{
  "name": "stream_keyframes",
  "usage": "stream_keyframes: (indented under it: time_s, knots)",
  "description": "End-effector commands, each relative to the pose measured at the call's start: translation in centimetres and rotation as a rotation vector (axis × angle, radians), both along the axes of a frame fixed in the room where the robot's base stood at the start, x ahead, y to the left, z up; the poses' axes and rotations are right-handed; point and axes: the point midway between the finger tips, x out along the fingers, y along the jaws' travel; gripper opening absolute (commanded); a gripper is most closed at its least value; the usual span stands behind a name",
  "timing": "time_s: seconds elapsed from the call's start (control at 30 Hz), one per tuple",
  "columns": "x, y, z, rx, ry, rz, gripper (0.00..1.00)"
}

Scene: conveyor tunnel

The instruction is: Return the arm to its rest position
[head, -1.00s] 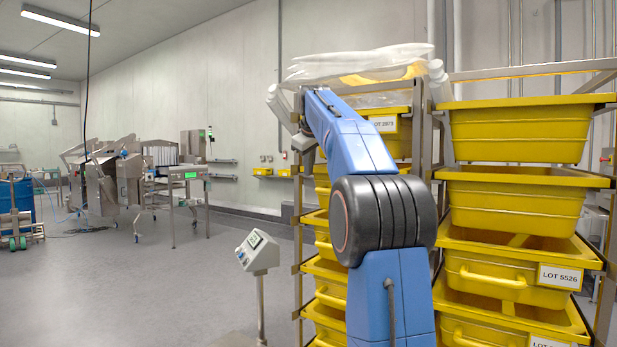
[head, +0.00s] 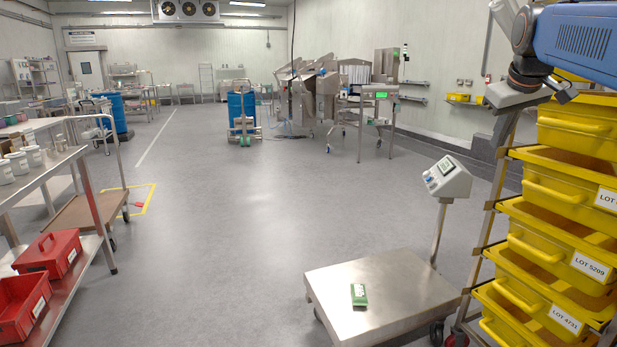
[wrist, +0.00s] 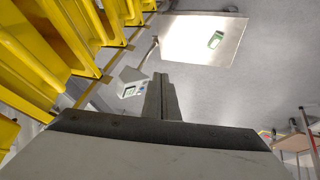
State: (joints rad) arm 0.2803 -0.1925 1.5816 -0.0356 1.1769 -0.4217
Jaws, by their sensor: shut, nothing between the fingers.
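My blue arm (head: 590,45) reaches in from the upper right of the head view, in front of the rack of yellow tubs. My gripper's fingers (wrist: 160,95) stand together in the middle of the wrist view, shut with nothing between them. In the head view the wrist end of my arm (head: 520,85) hangs at the upper right, beside the upper tubs; the fingertips are hard to make out there. I cannot tell from the head view how close it is to the rack.
Yellow tubs (head: 560,193) fill a rack at the right. A floor scale (head: 385,290) with a display post (head: 447,178) stands left of it, bearing a green item (head: 358,295). Red bins (head: 47,253) sit on a shelf at left. The floor between is clear.

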Motion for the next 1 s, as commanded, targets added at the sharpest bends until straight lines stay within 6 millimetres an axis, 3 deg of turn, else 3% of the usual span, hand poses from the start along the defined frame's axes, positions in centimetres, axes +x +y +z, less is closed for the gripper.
stream_keyframes:
  time_s: [0.03,0.2,0.5,0.8,1.0]
  knots:
    - [-1.7,1.6,-1.4,0.015,0.005,0.002,0.00]
    - [-6.9,5.7,-6.4,0.068,0.020,-0.010,0.00]
    - [-16.9,11.4,-16.9,0.155,0.056,-0.039,0.00]
    - [-26.4,14.9,-28.4,0.226,0.099,-0.071,0.00]
    - [-29.5,15.7,-32.4,0.247,0.114,-0.083,0.00]
